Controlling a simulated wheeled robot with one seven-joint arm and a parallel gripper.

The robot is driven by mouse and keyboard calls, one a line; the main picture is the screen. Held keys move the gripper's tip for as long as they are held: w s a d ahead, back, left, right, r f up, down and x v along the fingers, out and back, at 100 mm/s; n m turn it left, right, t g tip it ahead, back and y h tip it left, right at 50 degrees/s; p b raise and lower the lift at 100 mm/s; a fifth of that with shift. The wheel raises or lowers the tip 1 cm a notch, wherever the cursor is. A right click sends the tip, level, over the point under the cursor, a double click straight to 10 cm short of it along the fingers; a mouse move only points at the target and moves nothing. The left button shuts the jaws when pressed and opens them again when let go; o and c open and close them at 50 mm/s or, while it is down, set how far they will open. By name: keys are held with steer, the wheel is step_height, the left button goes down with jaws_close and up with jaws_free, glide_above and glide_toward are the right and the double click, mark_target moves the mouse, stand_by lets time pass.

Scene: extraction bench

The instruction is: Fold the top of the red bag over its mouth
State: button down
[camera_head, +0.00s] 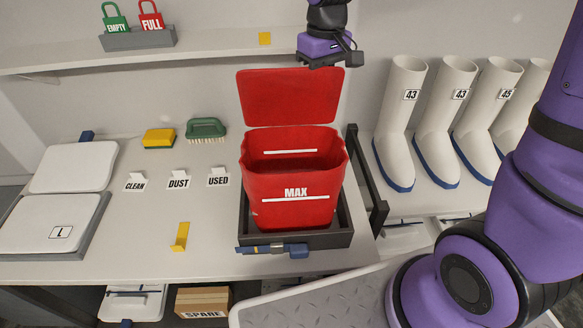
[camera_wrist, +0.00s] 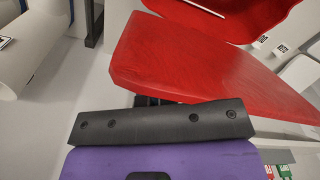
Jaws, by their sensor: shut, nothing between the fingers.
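The red bag (camera_head: 293,185) stands upright with a white MAX mark and line on its front. Its mouth is open, and the inside shows. The top flap (camera_head: 290,97) stands up behind the mouth, leaning slightly back. My gripper (camera_head: 331,60) is shut and empty at the flap's upper edge, right of its middle. In the wrist view the flap (camera_wrist: 195,70) lies just beyond my gripper (camera_wrist: 158,121), and part of the bag (camera_wrist: 243,12) shows at the top. I cannot tell whether the gripper touches the flap.
The bag sits in a dark tray (camera_head: 243,225) with a blue-ended strap (camera_head: 272,250) at its front. White boots (camera_head: 398,120) stand to the right. A shelf (camera_head: 190,53) runs behind. A yellow sponge (camera_head: 159,138) and green brush (camera_head: 206,128) lie to the left.

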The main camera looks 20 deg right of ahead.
mark_target(325, 76)
steer(key=shift+s+a+f, duration=0.1)
steer(key=shift+s+f, duration=0.4)
steer(key=shift+s, duration=0.05)
steer(key=shift+s+a+r, duration=0.1)
steer(key=shift+s+a, duration=0.05)
steer(key=shift+s, duration=0.45)
steer(key=shift+s+a+r, duration=0.1)
steer(key=shift+s, duration=0.5)
steer(key=shift+s+a, duration=0.2)
steer(key=shift+s, duration=0.75)
steer(key=shift+s+a, duration=0.15)
steer(key=shift+s, duration=0.75)
steer(key=shift+s+a, duration=0.2)
steer(key=shift+s, duration=0.75)
step_height(325, 76, up, 7)
steer(key=s+d+r+m+t, duration=0.3)
steer(key=s+d+r+t, duration=0.2)
steer(key=s+d, duration=0.5)
steer(key=s+r, duration=0.1)
steer(key=s, duration=0.1)
steer(key=shift+s+d+m, duration=0.3)
steer(key=shift+s+m, duration=0.05)
steer(key=shift+m, duration=0.05)
